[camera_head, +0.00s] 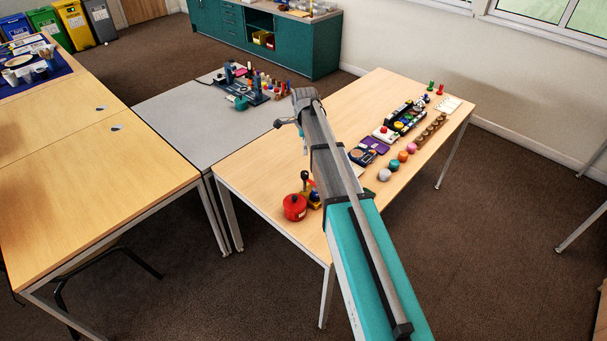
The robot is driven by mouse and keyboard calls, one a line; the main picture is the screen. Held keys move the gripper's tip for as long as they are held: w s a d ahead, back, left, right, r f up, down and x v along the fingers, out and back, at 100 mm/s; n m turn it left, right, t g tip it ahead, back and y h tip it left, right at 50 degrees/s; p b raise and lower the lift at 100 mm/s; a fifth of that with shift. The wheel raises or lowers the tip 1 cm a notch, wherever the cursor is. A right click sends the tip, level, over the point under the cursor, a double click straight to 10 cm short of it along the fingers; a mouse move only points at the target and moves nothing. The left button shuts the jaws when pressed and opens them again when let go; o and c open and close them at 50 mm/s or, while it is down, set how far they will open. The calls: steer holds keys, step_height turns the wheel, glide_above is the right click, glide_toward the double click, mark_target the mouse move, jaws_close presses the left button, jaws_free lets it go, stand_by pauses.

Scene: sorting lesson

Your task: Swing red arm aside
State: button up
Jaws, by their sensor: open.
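No red arm can be clearly made out. Near the front left of the wooden table (258,183), a small device (315,203) with a black knob on a stalk, a yellowish base and a bit of red is partly hidden behind my arm. I cannot tell whether that red bit is the red arm. A round red pot (294,207) stands just left of it. My gripper (288,124) is open above the table's far left part, well behind the device and apart from it. Its fingers are small here, and I see nothing between them.
On the right of the table lie several coloured balls (402,156), a purple case (374,145), a black tray (405,118) and a brown holed strip (429,131). A grey table (178,122) with a blue tool board (250,92) adjoins at left. The table's near left part is mostly clear.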

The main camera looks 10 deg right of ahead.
mark_target(304, 173)
steer(key=shift+f+b, duration=6.65)
steer(key=shift+f, duration=0.1)
steer(key=c, duration=1.1)
steer(key=shift+a, duration=0.15)
jaws_close()
